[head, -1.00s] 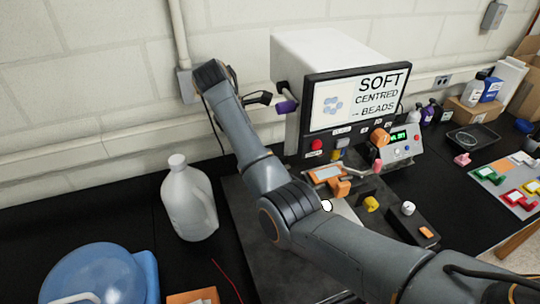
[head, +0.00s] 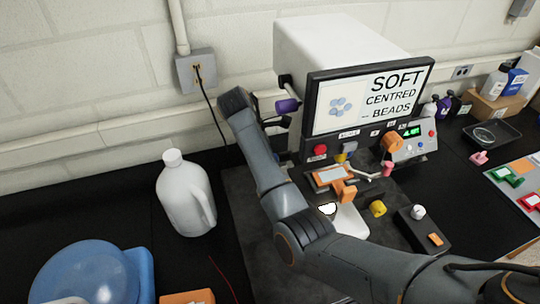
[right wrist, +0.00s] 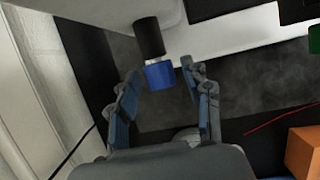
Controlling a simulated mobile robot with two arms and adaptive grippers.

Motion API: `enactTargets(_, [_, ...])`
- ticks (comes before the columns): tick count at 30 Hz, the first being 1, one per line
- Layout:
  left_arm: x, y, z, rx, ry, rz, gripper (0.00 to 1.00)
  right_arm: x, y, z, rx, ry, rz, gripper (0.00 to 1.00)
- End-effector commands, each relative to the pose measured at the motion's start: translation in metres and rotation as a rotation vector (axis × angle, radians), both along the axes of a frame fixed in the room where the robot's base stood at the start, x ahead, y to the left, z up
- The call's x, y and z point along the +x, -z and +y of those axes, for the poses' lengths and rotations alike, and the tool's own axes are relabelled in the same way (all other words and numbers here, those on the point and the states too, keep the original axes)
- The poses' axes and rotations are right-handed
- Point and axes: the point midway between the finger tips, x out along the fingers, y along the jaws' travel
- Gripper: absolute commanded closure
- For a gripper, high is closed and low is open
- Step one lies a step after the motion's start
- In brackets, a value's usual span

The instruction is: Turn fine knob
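A purple-blue knob (head: 287,105) on a black shaft sticks out of the left side of the white machine (head: 330,45); I take it for the fine knob, though no label on it is legible. My right gripper (head: 272,112) is at this knob in the head view, its arm reaching in from the lower right. In the right wrist view the blue knob (right wrist: 159,75) lies between the two spread fingertips of my right gripper (right wrist: 160,70), with gaps visible on both sides. My left gripper is not in view.
A white jug (head: 185,195) and a blue-lidded container (head: 95,275) stand at the left. The machine's screen (head: 368,97) is right of the knob. A wall outlet (head: 196,70) with a black cord is behind my right wrist. Yellow (head: 377,208) and orange parts sit on the machine front.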

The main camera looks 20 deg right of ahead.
Motion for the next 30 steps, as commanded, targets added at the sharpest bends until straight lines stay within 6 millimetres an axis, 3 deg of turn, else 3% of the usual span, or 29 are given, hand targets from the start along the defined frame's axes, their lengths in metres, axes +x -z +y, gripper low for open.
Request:
enactTargets(1, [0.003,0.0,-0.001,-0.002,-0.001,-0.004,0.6,0.0,0.0,0.0,0.0,0.0,0.0,0.66])
enactTargets(6, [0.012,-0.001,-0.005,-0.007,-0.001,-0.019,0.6,0.0,0.0,0.0,0.0,0.0,0.0,1.0])
enactTargets(17, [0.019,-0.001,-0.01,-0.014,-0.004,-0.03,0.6,-0.002,0.002,0.0,0.001,0.001,-0.058,1.0])
enactTargets(30, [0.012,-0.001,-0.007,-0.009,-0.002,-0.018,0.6,-0.008,0.004,0.0,0.0,-0.001,-0.363,1.0])
